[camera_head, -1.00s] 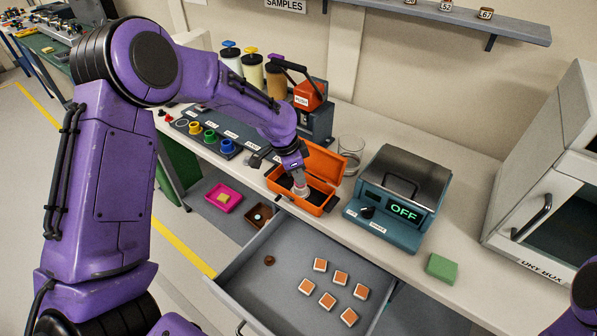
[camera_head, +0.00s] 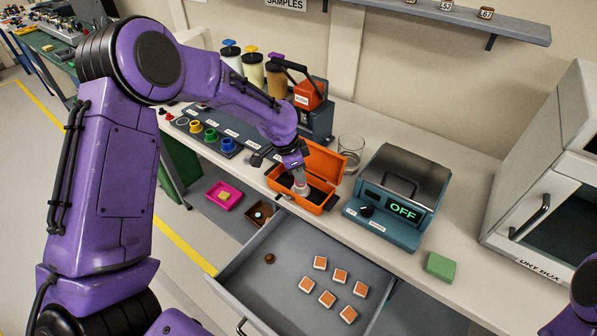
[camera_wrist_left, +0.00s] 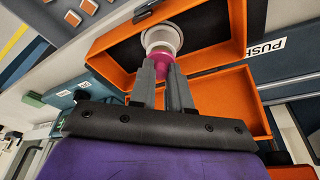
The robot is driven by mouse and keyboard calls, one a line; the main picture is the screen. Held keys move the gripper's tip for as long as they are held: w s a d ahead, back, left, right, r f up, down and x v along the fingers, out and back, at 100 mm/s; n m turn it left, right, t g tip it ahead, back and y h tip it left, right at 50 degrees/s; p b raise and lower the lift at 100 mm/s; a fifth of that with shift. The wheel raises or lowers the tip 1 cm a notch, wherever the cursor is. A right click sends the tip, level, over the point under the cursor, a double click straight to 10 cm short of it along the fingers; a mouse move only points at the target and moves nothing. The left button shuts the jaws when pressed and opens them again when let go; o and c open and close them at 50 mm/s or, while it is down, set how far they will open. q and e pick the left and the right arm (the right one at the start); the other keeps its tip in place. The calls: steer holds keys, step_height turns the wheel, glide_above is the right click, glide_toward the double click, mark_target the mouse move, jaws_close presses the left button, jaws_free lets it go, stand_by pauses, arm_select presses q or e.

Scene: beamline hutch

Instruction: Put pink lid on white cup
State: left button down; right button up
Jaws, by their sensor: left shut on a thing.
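My left gripper (camera_head: 297,166) points down into the open orange case (camera_head: 326,163) on the bench. In the left wrist view its fingers (camera_wrist_left: 164,82) are shut on the pink lid (camera_wrist_left: 172,62). The white cup (camera_wrist_left: 162,38) shows as a pale round rim just beyond the lid, over the case's dark inside. Lid and cup look lined up; I cannot tell if they touch. In the head view the cup (camera_head: 300,189) is a small pale shape under the fingertips. My right gripper is out of view.
A teal device reading OFF (camera_head: 395,196) and a clear beaker (camera_head: 350,152) stand right of the case. An open drawer (camera_head: 285,300) below holds several orange-topped tiles and a brown knob. A press with an orange head (camera_head: 308,95) stands behind the case. A green block (camera_head: 440,265) lies at the bench's front edge.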

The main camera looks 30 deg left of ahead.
arm_select(q)
steer(key=shift+f, duration=0.6)
stand_by(0.4)
steer(key=c, duration=1)
jaws_free()
